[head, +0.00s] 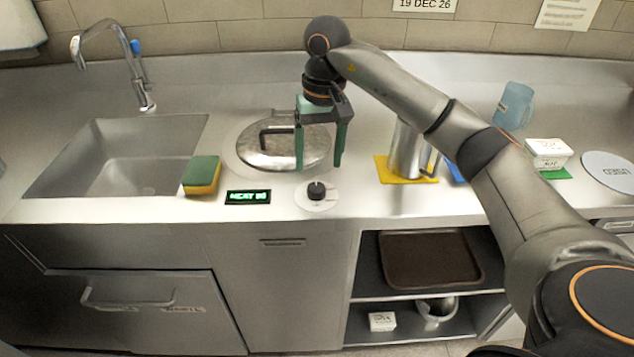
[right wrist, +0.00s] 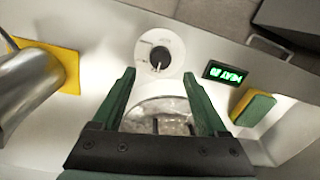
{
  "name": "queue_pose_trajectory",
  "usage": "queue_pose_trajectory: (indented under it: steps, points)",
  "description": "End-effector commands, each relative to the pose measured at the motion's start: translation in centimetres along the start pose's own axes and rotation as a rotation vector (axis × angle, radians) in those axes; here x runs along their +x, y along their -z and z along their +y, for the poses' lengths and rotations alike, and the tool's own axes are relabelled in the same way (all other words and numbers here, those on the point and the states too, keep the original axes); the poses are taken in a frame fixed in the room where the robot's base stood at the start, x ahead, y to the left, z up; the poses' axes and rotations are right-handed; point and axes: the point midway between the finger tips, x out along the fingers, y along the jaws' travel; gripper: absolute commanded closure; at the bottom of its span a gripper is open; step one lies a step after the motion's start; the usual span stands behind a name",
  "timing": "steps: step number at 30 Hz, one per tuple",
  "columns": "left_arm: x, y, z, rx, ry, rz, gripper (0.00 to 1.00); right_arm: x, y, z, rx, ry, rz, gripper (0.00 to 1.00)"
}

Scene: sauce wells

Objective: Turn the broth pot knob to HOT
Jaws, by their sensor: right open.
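The black knob (head: 317,190) sits on a round white dial plate at the counter's front, right of a small green-lit display (head: 248,197). In the right wrist view the knob (right wrist: 160,56) shows beyond my fingertips, with a pale pointer line; its dial marks are too small to read. The broth pot's steel lid (head: 270,158) is set into the counter behind the knob. My right gripper (head: 319,168) is open and empty, pointing down above the lid's right part, behind and above the knob and apart from it. My left gripper is not in view.
A yellow-green sponge (head: 202,175) lies left of the display, beside the sink (head: 122,160). A steel pitcher (head: 407,150) stands on a yellow mat (head: 384,172) to the right. A blue jug (head: 514,106) and white tub (head: 548,152) stand farther right. Counter around the knob is clear.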

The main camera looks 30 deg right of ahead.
Motion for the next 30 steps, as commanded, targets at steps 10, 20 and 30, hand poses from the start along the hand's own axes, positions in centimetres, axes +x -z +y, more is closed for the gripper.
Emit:
queue_pose_trajectory:
  steps: [10, 20, 30]
  points:
    - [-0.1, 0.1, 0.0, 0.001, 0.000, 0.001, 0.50, 5.6, 0.0, 0.0, 0.000, 0.001, -0.001, 0.24]
    - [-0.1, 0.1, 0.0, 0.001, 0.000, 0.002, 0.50, 6.4, 0.0, 0.0, 0.000, 0.001, 0.001, 0.24]
    - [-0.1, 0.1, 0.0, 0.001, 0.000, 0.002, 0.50, 6.4, 0.0, 0.0, 0.001, 0.001, 0.001, 0.52]
